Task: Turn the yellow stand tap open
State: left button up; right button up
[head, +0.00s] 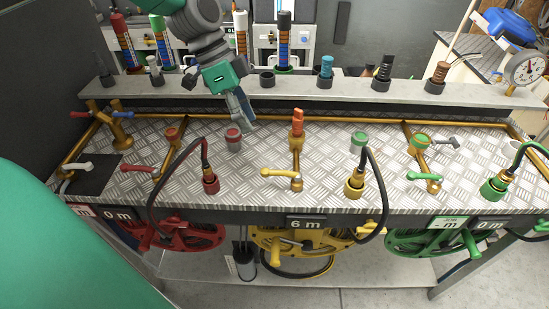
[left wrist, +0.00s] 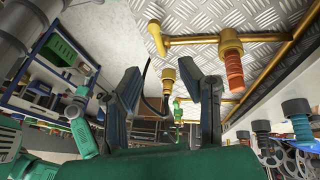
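The yellow stand tap (head: 280,173) is in the middle of the checkered metal bench in the head view. Its yellow lever points left, across the line of the brass pipe behind it. In the left wrist view a yellow lever (left wrist: 156,40) shows at the top, beyond my fingers. My left gripper (head: 243,108) hangs over the back of the bench, behind and left of the tap, apart from it. In the left wrist view its fingers (left wrist: 172,77) are spread with nothing held between them. My right gripper is in neither view.
An orange-topped brass fitting (head: 297,124) stands behind the tap. A yellow hose coupling (head: 354,183) stands to its right and a red one (head: 211,184) to its left. The yellow reel (head: 300,240) hangs below with a "6 m" sign (head: 306,223). A grey shelf (head: 350,88) runs behind.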

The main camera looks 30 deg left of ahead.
aim_at(281, 174)
pick_arm(q)
jog(key=x, duration=1.2)
jog(key=shift+s+d+f, duration=0.2)
jog(key=shift+s+f, duration=0.05)
jog(key=shift+f, duration=0.1)
jog(key=shift+d, duration=0.15)
grip_shut()
jog(key=shift+r, duration=0.1)
